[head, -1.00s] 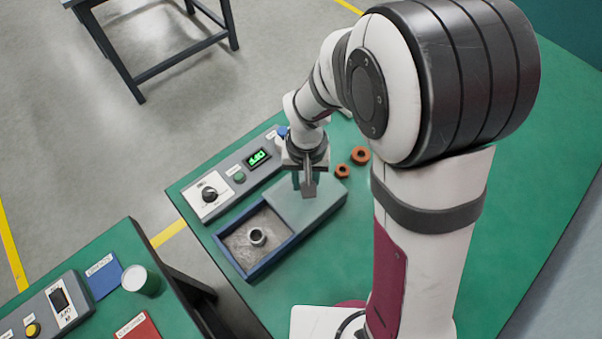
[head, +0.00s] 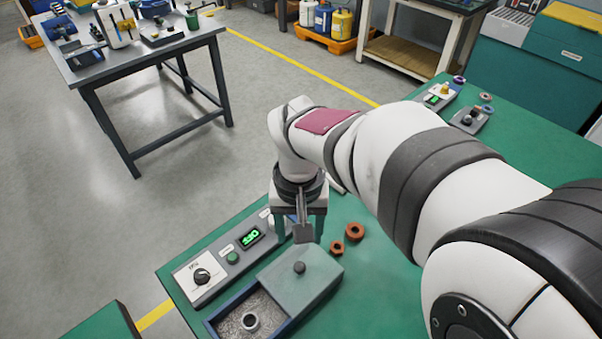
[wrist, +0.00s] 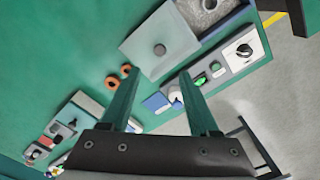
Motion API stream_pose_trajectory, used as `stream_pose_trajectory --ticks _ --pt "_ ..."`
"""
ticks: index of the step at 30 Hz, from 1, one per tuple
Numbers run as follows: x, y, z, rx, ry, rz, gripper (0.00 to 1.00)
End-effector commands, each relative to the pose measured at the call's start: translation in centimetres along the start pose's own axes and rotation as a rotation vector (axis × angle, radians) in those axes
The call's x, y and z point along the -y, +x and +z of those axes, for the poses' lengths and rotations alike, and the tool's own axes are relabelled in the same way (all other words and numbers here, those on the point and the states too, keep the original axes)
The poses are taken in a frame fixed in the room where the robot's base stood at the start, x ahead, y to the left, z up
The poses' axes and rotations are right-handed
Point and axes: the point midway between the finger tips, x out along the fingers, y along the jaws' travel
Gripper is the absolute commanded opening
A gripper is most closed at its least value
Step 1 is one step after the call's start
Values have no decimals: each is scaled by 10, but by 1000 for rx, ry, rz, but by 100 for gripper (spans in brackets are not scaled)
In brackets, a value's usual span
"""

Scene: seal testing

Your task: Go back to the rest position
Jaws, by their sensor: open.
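My gripper (head: 304,232) points down above the green table (head: 375,300), with its two green fingers apart and nothing between them. It also shows open in the wrist view (wrist: 155,92). Below and in front of it is a tray (head: 221,323) with a grey lid (head: 306,277) that has a dark knob and covers part of it. In the tray's open part stands a grey metal ring (head: 250,321). Two orange-brown rings (head: 354,232) lie on the table to the right of the gripper.
A control box (head: 205,277) with a dial and lit green display stands left of the tray. Small devices (head: 470,118) stand on the table's far part. A separate dark-legged table (head: 150,62) with equipment is at the back left. Bare green tabletop lies right of the tray.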

Motion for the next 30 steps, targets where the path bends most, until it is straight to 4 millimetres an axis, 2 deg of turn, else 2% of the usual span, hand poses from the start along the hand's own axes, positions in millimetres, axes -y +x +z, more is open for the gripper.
stream_pose_trajectory --ticks 3,6,17,19,20,21,24,25,27,30 --pt "0 -24 -1 -3 1 -1 62" --pt "0 -36 0 -1 0 -1 62" --pt "-4 -40 4 3 15 -4 62" --pt "-24 -45 27 10 86 -24 62" --pt "-36 -46 44 16 134 -37 62" --pt "-50 -45 68 25 203 -58 62" --pt "-72 -34 124 44 358 -107 62" --pt "-75 -30 137 49 394 -118 62" --pt "-78 -22 159 56 455 -140 62" --pt "-78 -16 170 61 488 -151 62"
